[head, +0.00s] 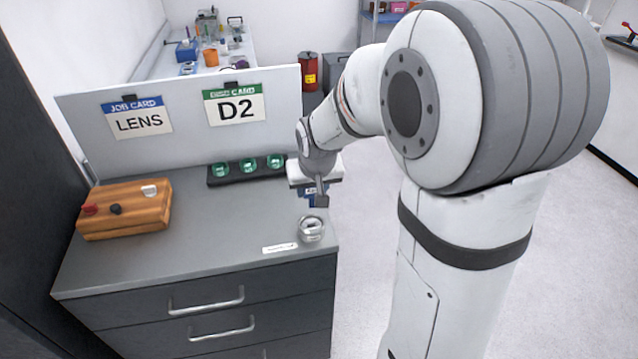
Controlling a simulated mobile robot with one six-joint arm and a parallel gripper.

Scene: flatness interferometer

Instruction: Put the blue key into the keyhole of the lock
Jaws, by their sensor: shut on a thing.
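My gripper (318,201) is above the right end of the grey cabinet top, shut on the blue key. A little of the blue key (311,193) shows beside the dark finger; most of it is hidden. Just below the gripper, near the front right corner, stands a round silver piece (311,230) that looks like the lock. A gap shows between the fingertips and this piece. Its keyhole is too small to make out.
A wooden block (150,215) with red, black and white pieces stands at the left. A black holder (214,181) with green round parts lies along the back panel (185,145). A white label (279,248) lies at the front edge. The middle of the top is clear.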

